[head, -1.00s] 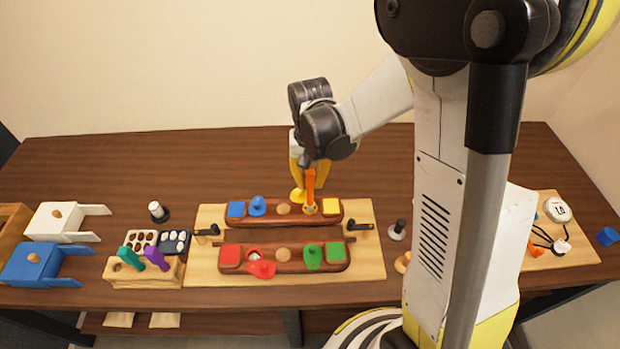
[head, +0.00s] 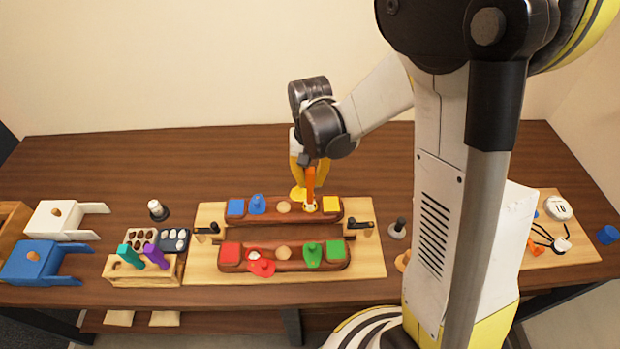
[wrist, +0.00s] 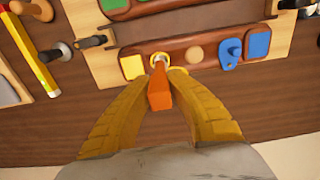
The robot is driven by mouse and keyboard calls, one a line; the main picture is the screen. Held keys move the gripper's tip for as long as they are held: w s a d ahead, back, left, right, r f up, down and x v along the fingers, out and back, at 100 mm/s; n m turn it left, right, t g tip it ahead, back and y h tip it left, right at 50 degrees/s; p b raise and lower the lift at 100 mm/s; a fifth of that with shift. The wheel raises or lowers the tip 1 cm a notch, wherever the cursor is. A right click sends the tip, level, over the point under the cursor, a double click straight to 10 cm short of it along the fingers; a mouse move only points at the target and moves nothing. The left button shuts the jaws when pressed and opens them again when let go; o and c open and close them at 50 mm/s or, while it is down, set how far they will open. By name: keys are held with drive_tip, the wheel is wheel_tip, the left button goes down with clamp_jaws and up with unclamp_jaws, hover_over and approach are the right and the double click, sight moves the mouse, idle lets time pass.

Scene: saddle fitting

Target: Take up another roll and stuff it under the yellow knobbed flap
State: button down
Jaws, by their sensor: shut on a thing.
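My gripper (head: 309,178) is shut on an upright orange tool (wrist: 159,92), above the back wooden block. The tool's lower end meets a small white piece (wrist: 160,57), probably a roll, at the yellow-rimmed spot beside the yellow square. I cannot tell whether the tool grips or presses it. Several white pieces (head: 175,239) sit in a dark tray left of the board. Another white piece shows beside the red knobbed flap (head: 261,267) on the front block.
The front block also has a green knobbed flap (head: 313,255). A blue knobbed flap (head: 257,206) is on the back block. Black clamps (head: 360,225) flank the blocks. A wooden stand (head: 145,268) holds teal and purple handles. The table behind is clear.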

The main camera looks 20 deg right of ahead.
sight(310, 171)
drive_tip(key=shift+f+b, duration=1.6)
idle(0.6)
idle(0.4)
drive_tip(key=shift+r+p, duration=2.85)
drive_tip(key=shift+r, duration=1.2)
drive_tip(key=shift+s+f, duration=0.1)
